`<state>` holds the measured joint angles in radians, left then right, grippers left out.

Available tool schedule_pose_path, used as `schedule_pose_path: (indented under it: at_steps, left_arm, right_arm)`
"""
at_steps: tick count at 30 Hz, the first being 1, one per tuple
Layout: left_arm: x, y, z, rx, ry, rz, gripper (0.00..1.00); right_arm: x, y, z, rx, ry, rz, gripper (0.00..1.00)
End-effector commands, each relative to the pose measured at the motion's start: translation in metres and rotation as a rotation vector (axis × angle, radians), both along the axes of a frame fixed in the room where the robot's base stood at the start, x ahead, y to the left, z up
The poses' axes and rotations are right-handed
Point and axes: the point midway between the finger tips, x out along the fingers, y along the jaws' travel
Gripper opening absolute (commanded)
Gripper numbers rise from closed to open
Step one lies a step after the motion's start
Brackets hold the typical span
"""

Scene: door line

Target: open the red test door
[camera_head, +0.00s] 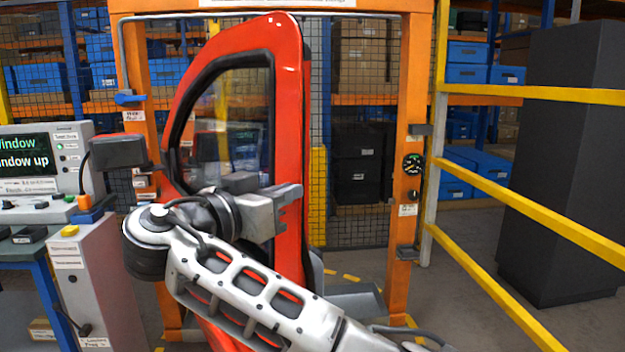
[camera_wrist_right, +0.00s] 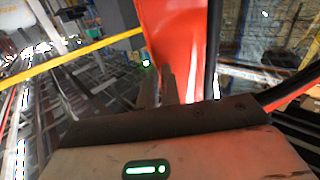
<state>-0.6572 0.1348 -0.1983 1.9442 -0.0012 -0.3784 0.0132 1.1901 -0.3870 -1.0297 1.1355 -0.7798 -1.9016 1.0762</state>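The red test door (camera_head: 291,130) stands in the orange frame (camera_head: 402,130), with its window on the left. Its right edge is well clear of the frame's right post, so it stands partly open. My right gripper (camera_head: 292,196) is in front of the door near that right edge, at the window's lower level. In the right wrist view the red door (camera_wrist_right: 178,40) lies just beyond the fingertips (camera_wrist_right: 161,75). The two fingers are close together, with nothing visible held between them. Whether they touch the door is unclear. My forearm hides the lower door. My left gripper is not in view.
A test console (camera_head: 45,160) stands at the left beside a grey cabinet (camera_head: 105,285). Yellow rails (camera_head: 540,215) and a dark tall cabinet (camera_head: 570,160) bound the right side. The gap between the door edge and the right post is open, with mesh behind it.

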Motion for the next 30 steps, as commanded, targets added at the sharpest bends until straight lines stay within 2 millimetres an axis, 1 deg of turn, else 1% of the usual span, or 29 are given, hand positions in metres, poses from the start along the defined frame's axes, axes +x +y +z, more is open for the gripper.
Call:
schedule_pose_path:
  at_steps: [1, 6, 16, 18, 20, 21, 24, 30]
  left_arm:
    - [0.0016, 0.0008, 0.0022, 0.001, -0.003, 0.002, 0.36]
    - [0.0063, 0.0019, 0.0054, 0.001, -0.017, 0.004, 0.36]
    - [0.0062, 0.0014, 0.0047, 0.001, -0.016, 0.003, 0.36]
    - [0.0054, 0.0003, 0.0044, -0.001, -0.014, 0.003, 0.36]
    - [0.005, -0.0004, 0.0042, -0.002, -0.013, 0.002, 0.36]
    - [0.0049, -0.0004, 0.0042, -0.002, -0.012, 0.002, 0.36]
    - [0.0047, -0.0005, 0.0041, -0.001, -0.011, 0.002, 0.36]
    - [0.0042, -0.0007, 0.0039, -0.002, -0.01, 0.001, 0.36]
  right_arm:
    - [0.0102, 0.0246, 0.0054, -0.022, -0.02, 0.118, 0.0]
    - [0.0104, 0.0282, 0.0036, -0.019, -0.019, 0.116, 0.0]
    - [0.0102, 0.0287, 0.002, -0.019, -0.016, 0.117, 0.0]
    - [0.0102, 0.0286, 0.0022, -0.02, -0.017, 0.117, 0.28]
    - [0.0103, 0.0285, 0.0027, -0.019, -0.019, 0.117, 0.41]
    - [0.0103, 0.0284, 0.003, -0.019, -0.019, 0.117, 0.52]
    - [0.0105, 0.027, 0.0034, -0.02, -0.018, 0.114, 0.77]
    - [0.0109, 0.0247, 0.004, -0.02, -0.02, 0.111, 0.77]
